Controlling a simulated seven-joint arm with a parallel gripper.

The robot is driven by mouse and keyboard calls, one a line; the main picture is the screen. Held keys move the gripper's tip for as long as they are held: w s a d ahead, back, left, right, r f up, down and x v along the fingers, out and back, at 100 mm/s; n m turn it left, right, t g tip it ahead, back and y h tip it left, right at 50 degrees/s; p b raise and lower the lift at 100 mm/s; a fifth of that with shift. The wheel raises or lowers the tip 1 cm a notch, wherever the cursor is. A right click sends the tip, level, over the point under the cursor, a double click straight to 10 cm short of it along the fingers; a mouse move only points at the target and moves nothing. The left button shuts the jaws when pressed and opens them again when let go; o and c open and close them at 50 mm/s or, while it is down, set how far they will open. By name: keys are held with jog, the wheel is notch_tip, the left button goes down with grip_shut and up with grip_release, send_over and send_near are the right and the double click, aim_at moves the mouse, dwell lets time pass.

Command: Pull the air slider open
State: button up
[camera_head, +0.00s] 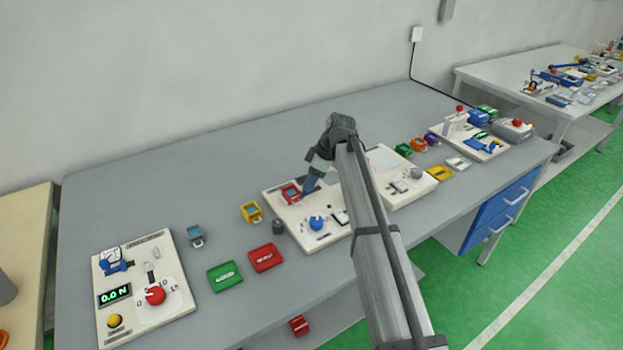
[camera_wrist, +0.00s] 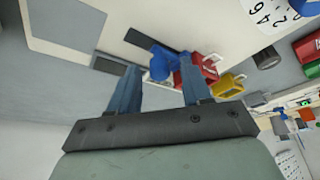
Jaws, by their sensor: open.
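My gripper (camera_head: 309,188) is low over the back left of the middle cream board (camera_head: 331,236), close to a red part (camera_head: 290,194). In the wrist view my gripper (camera_wrist: 160,74) has its two blue fingers apart. A blue part (camera_wrist: 160,62) shows between and beyond the fingertips, with a red part (camera_wrist: 194,68) beside it. I cannot tell whether the fingers touch either part. A blue knob (camera_head: 316,223) stands nearer the board's front. No part can be clearly identified as the air slider; my gripper and arm hide some of the board.
A yellow part (camera_head: 251,212) and a dark cylinder (camera_head: 278,228) stand left of the board. Red (camera_head: 265,258) and green (camera_head: 225,276) trays lie in front. A board with a display (camera_head: 115,295) is at far left. The back left tabletop is clear.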

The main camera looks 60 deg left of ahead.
jog(key=shift+c, duration=0.3)
grip_shut()
dwell(0.4)
